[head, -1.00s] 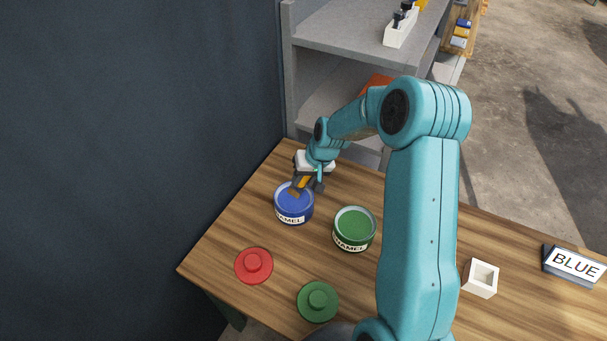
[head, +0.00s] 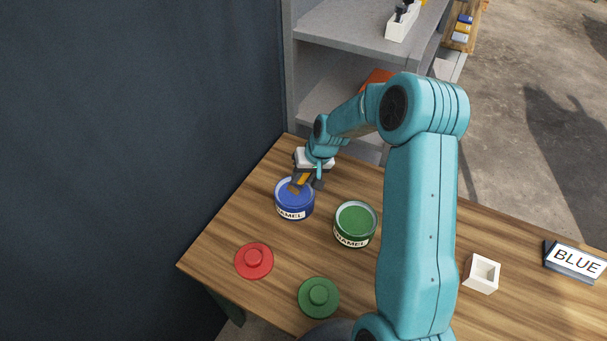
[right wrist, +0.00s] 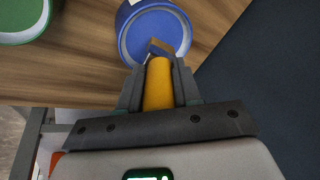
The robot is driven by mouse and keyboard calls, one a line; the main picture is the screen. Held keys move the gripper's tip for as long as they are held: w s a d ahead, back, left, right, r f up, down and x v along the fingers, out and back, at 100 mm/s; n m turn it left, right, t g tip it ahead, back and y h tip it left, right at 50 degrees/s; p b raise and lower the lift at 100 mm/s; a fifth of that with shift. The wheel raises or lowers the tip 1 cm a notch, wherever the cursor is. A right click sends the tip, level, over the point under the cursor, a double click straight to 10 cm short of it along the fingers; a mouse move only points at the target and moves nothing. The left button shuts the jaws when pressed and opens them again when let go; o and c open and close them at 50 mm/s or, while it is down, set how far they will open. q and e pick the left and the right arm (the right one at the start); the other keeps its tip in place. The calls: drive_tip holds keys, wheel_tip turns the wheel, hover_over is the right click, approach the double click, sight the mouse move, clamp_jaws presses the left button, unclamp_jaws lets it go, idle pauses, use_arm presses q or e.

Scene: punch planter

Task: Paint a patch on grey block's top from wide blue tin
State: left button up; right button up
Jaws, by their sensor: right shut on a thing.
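The wide blue tin (head: 294,205) stands open on the wooden table, full of blue paint, with an "ENAMEL" label. My right gripper (head: 308,178) is shut on a brush with an orange-yellow handle (right wrist: 158,85), over the back of the tin. The brush points down into the mouth of the tin, which also shows in the right wrist view (right wrist: 130,25). Its dark tip (right wrist: 160,48) is over or at the paint; I cannot tell how deep. I cannot make out a grey block. My left gripper is out of view.
An open green tin (head: 355,224) stands right of the blue one. A red lid (head: 254,261) and a green lid (head: 318,297) lie in front. A white hollow block (head: 481,274) and a "BLUE" sign (head: 574,262) are at the right. Grey shelves (head: 345,35) stand behind.

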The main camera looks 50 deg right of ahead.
drive_tip(key=shift+w+a+f, duration=0.1)
drive_tip(key=shift+w+f, duration=0.05)
drive_tip(key=shift+f, duration=0.05)
drive_tip(key=shift+f, duration=0.1)
drive_tip(key=shift+f+b, duration=0.1)
drive_tip(key=shift+b, duration=0.25)
idle(1.4)
drive_tip(key=shift+r+p, duration=1.8)
drive_tip(key=shift+r, duration=1.7)
